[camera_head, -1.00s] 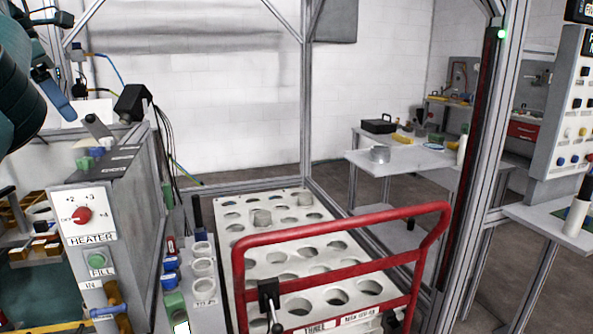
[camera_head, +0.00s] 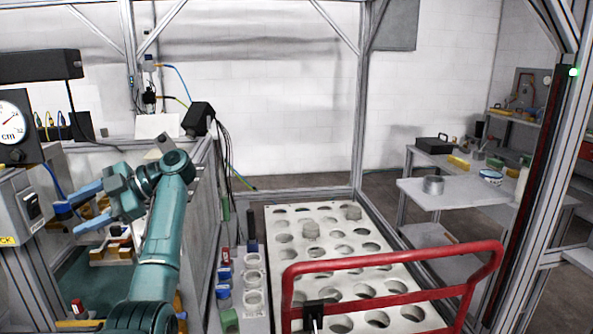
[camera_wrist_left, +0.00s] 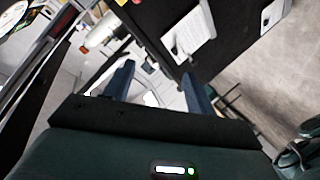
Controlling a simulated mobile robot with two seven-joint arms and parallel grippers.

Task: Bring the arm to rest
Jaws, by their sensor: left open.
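My left arm (camera_head: 165,235) is teal and rises from the bottom left of the head view, bent at the elbow, with its forearm turned left. My left gripper (camera_head: 68,219) has blue fingers that point left, spread apart with nothing seen between them. It hangs in front of the grey machine and above the work area at the left. In the left wrist view the two blue fingers of the left gripper (camera_wrist_left: 158,70) are also apart and empty. My right gripper is in neither view.
A white tray with round holes (camera_head: 290,265) holds a few grey cylinders. A red handle rail (camera_head: 390,258) stands in front of it. A gauge (camera_head: 12,122) and a grey box are close at the left. A side table (camera_head: 455,192) stands at the right, with floor between.

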